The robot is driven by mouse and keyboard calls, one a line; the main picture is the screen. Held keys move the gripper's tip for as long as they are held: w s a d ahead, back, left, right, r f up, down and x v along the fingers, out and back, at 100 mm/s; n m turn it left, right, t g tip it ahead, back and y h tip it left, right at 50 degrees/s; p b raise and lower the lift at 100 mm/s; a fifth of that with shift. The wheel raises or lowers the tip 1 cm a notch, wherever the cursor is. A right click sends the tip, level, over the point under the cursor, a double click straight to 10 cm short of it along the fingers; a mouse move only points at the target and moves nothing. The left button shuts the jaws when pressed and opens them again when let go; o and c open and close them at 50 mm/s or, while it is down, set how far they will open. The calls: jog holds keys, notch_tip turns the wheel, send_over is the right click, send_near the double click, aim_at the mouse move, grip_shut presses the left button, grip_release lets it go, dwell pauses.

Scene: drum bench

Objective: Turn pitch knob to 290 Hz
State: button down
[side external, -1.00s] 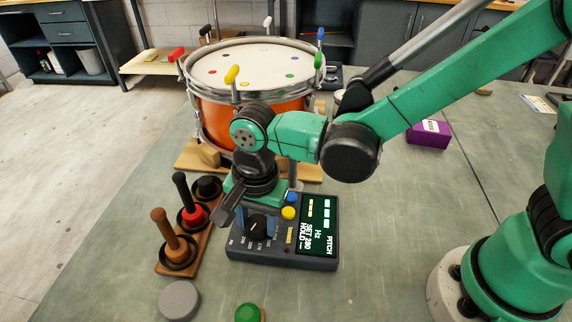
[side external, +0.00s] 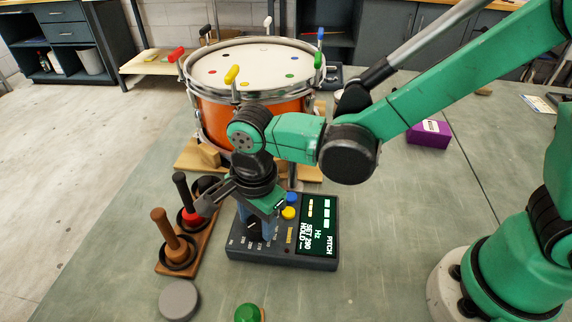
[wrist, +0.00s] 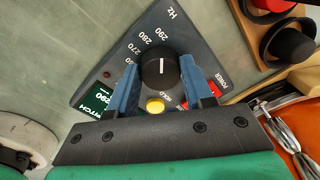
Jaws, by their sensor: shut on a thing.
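The pitch knob (wrist: 153,74) is black and round with a white pointer line. In the wrist view the line points up the dial, roughly at the printed 290. My gripper (wrist: 164,78) has its two blue fingers on either side of the knob and is shut on it. In the side view my gripper (side external: 253,224) is over the dial of the dark pitch box (side external: 283,263), hiding part of the knob. The box's screen (side external: 318,224) shows PITCH, Hz, SET 290 and HOLD.
A wooden rack (side external: 173,262) with handled pegs stands left of the box. The orange drum (side external: 250,116) is behind. A grey disc (side external: 179,300) and green piece (side external: 248,313) lie in front.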

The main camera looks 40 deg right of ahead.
aim_at(260, 223)
jog(key=shift+c, duration=1.7)
grip_release()
jog(key=shift+s+r, duration=0.15)
jog(key=shift+r, duration=2.7)
jog(key=shift+d, duration=0.15)
jog(key=s+d+r+n+t, duration=0.1)
jog(key=d+r+n+t, duration=0.1)
jog(key=d+n, duration=0.5)
jog(key=d+r+n+t, duration=0.2)
jog(key=d+n+t, duration=0.2)
jog(key=d+n, duration=0.4)
jog(key=d, duration=0.3)
jog(key=shift+s+r+t, duration=0.15)
jog(key=shift+s+t, duration=0.15)
jog(key=shift+s, duration=0.05)
